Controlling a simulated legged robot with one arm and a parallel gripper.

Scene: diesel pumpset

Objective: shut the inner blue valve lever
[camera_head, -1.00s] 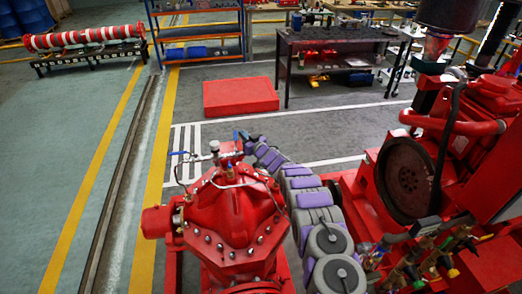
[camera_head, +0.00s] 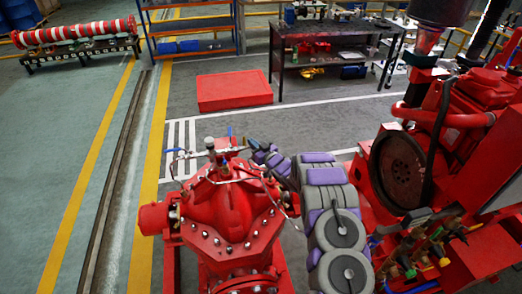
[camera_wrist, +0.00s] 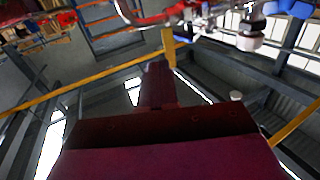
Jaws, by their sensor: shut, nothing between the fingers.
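The red pump casing (camera_head: 228,205) stands low in the head view, with small pipes and valves on top. One blue lever (camera_head: 174,150) points left from the valve. A second, thin blue lever (camera_head: 229,132) stands about upright, nearer my arm. My gripper (camera_head: 251,142) is small and dark, just right of that second lever, with a narrow gap in the picture. In the wrist view my shut, empty gripper (camera_wrist: 157,85) shows as a dark maroon shape. Blue-handled fittings (camera_wrist: 290,8) show at the top right there. I cannot tell which lever that is.
The red engine (camera_head: 465,125) with its dark round flange stands right of my arm. A thin hose or pipe arches over the pump top. A red block (camera_head: 234,91) lies on the floor behind, before a dark workbench (camera_head: 335,32). Open floor lies left of the pump.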

